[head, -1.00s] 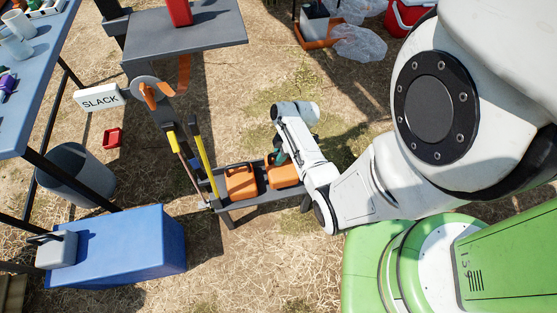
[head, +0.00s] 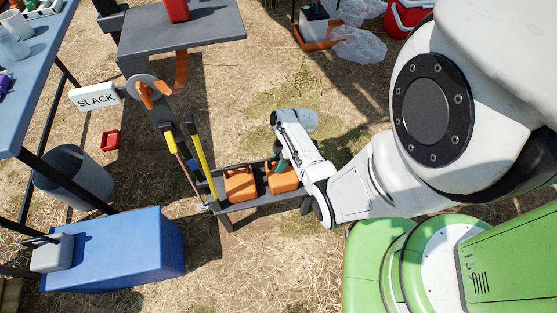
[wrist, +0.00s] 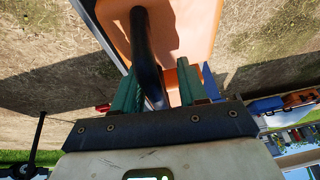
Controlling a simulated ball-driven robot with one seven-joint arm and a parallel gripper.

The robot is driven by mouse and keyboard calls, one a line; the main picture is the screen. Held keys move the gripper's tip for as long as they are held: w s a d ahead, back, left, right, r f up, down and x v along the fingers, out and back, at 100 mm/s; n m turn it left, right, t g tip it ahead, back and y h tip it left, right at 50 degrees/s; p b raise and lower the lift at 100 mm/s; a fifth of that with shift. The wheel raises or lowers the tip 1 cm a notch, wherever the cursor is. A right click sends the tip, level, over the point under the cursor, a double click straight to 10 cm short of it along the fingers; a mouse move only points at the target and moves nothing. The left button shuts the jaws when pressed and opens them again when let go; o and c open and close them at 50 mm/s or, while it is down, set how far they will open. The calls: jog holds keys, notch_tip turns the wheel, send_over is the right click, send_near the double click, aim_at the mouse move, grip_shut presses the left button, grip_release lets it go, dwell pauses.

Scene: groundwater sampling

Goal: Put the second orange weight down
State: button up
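The second orange weight (head: 284,181) sits at the right end of a long dark tray (head: 246,203), beside another orange weight (head: 240,184). In the wrist view the weight's orange body (wrist: 188,25) and dark handle (wrist: 147,50) fill the top middle. My gripper (wrist: 157,75) has its green fingers apart on either side of the handle, with a gap visible on the right. In the head view my gripper (head: 281,162) is over the right weight, and my arm partly hides the tray's right end.
Yellow and dark posts (head: 199,148) rise at the tray's left end. A blue cooler (head: 115,250), a grey bin (head: 75,178) and a small red box (head: 110,140) lie left. Dry ground below the tray is clear.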

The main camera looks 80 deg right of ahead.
jog(key=shift+o, duration=0.3)
jog(key=shift+r, duration=0.1)
jog(key=p+v, duration=0.3)
jog(key=v, duration=0.8)
jog(key=shift+d+r, duration=0.15)
jog(key=shift+r, duration=0.2)
jog(key=w+a+r+m+g+h, duration=0.1)
jog(key=w+a+r+g, duration=0.2)
jog(key=a, duration=0.7)
jog(key=w+a+r+m, duration=0.2)
jog(key=w+a+r, duration=0.15)
jog(key=a, duration=0.75)
jog(key=s+a+r+m+h, duration=0.1)
jog(key=s+a+r, duration=0.1)
jog(key=a+r, duration=0.3)
jog(key=shift+a+r+m+h, duration=0.3)
jog(key=shift+a+r+m, duration=0.1)
jog(key=shift+a, duration=0.6)
jog(key=shift+c, duration=0.5)
